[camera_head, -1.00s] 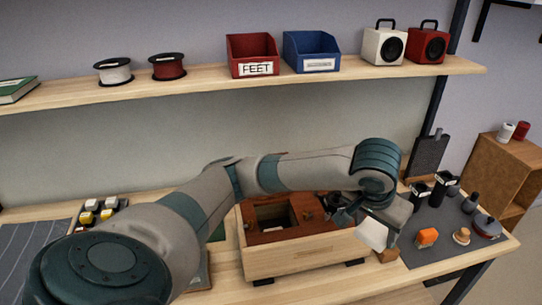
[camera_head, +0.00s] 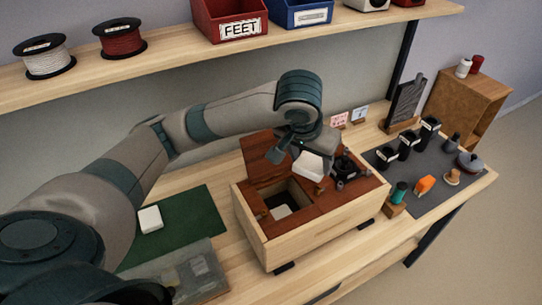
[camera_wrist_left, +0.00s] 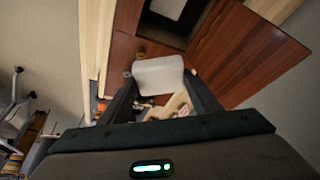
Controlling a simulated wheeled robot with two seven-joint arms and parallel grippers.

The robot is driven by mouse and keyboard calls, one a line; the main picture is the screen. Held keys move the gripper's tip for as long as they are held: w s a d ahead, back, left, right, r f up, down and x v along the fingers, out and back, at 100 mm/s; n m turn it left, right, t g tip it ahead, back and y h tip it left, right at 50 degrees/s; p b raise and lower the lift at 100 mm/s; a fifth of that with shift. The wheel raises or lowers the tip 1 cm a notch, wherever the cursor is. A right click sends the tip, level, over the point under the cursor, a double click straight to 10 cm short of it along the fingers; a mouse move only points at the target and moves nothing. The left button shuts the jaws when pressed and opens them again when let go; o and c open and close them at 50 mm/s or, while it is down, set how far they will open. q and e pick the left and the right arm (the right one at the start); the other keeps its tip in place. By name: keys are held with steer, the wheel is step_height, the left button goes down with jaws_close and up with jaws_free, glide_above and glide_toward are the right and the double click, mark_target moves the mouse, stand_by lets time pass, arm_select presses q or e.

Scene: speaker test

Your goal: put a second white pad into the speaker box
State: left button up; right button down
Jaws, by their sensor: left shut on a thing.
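The speaker box (camera_head: 300,240) is a pale wooden box with a red-brown top, standing on the bench. Its top has a square opening, and a white pad (camera_head: 282,211) shows inside. My left gripper (camera_head: 302,153) is shut on another white pad (camera_head: 308,166), held above the box top, behind and right of the opening. In the left wrist view the held pad (camera_wrist_left: 158,75) sits between the fingertips, with the dark opening (camera_wrist_left: 178,12) beyond it. A further white pad (camera_head: 150,219) lies on the green mat (camera_head: 190,222). My right gripper does not show.
Dark small parts (camera_head: 347,166) stand on the box top's right end. A grey mat (camera_head: 440,190) at right carries black cylinders, an orange block and other small items. A clear-looking tray (camera_head: 190,278) lies front left. A shelf (camera_head: 200,62) with spools and bins runs above.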

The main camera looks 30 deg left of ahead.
arm_select(q)
steer(key=shift+d, duration=0.15)
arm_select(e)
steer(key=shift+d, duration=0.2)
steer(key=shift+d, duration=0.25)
